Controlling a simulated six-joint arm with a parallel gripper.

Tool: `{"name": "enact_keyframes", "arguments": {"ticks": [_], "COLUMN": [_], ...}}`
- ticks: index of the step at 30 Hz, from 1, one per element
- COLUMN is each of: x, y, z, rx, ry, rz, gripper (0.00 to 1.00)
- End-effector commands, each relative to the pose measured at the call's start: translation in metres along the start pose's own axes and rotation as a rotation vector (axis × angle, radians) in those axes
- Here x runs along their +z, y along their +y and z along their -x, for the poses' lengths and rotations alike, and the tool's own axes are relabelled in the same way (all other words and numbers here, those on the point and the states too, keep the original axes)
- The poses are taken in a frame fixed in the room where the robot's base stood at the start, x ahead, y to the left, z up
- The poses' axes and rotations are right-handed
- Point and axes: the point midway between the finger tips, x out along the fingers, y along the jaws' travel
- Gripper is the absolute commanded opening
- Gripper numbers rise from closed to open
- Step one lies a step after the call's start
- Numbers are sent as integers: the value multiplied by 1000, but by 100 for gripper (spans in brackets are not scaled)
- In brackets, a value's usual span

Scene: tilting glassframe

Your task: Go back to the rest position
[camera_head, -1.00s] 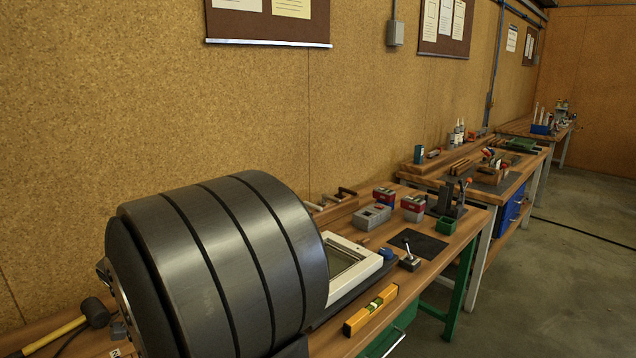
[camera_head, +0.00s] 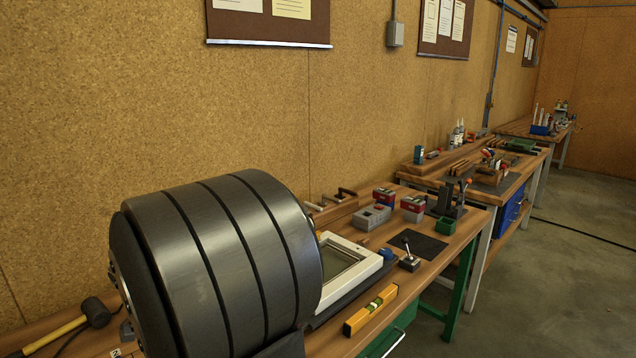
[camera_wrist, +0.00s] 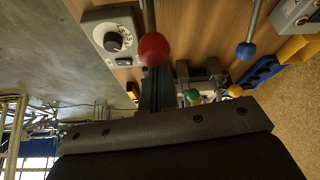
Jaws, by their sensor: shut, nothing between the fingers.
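In the wrist view, my gripper (camera_wrist: 157,82) shows as a dark bar rising from the dark bolted body at the bottom. Its fingers are together, with nothing between them. A red ball knob (camera_wrist: 152,48) on a grey rod shows right at the fingertips; I cannot tell whether they touch. In the head view, a pale frame with a glass pane (camera_head: 347,267) lies on the wooden bench, its left part hidden behind my large dark arm link. My gripper is not visible in the head view.
In the wrist view, a grey dial box (camera_wrist: 112,40) is left of the red knob, and a blue ball lever (camera_wrist: 246,50) is to the right. In the head view, a yellow spirit level (camera_head: 370,310) lies at the bench's front edge and a mallet (camera_head: 94,313) at lower left.

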Motion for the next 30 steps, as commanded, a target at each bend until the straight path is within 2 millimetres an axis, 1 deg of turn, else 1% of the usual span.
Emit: {"name": "enact_keyframes", "arguments": {"ticks": [1,9,20,30], "x": [-9,-22,-36,-45], "y": [2,4,8,11], "z": [-5,-17,-38,-64], "rx": [-1,-33,-74,-115], "ry": [0,-162,-377,-608], "rz": [-6,-19,-32,-45], "gripper": [0,0,0,0]}}
